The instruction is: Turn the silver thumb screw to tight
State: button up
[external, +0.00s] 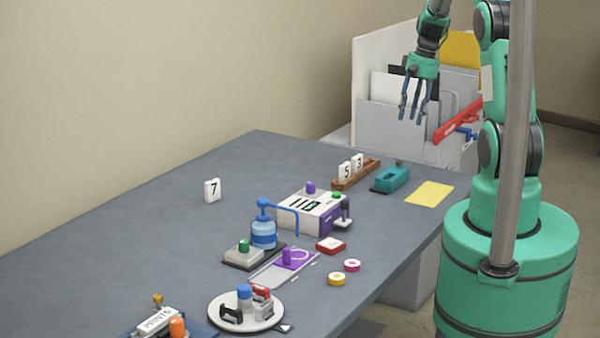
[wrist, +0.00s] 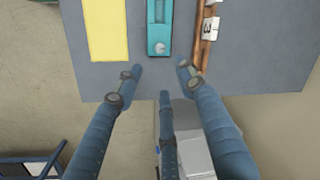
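A small silver round knob, which looks like the thumb screw (wrist: 159,47), sits at the near end of the teal block (wrist: 159,18) in the wrist view. In the external view the teal block (external: 393,180) lies at the table's far right end, with a small grey knob (external: 400,162) at its back. Whether the screw is tight or loose cannot be told. My gripper (external: 414,108) hangs fingers down, above and beyond the teal block. In the wrist view my gripper (wrist: 159,80) has its three blue fingers spread, with nothing between them and the screw ahead of them.
A yellow sheet (external: 429,193) and a wooden rack (external: 342,184) with number tiles flank the teal block. A white device (external: 312,215) stands farther along the table (external: 130,222). A grey-white organizer (external: 385,128) with a red handle (external: 458,121) stands near my arm.

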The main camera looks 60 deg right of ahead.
aim_at(400, 160)
jog(key=shift+f, duration=0.1)
dwell(0.3)
jog(key=f, duration=0.4)
jog(key=w+a+f+b, duration=0.1)
jog(key=f, duration=0.4)
jog(key=w+a+f, duration=0.1)
jog(key=f, duration=0.3)
jog(key=shift+f+b, duration=0.15)
jog(key=shift+b, duration=0.15)
grip_shut()
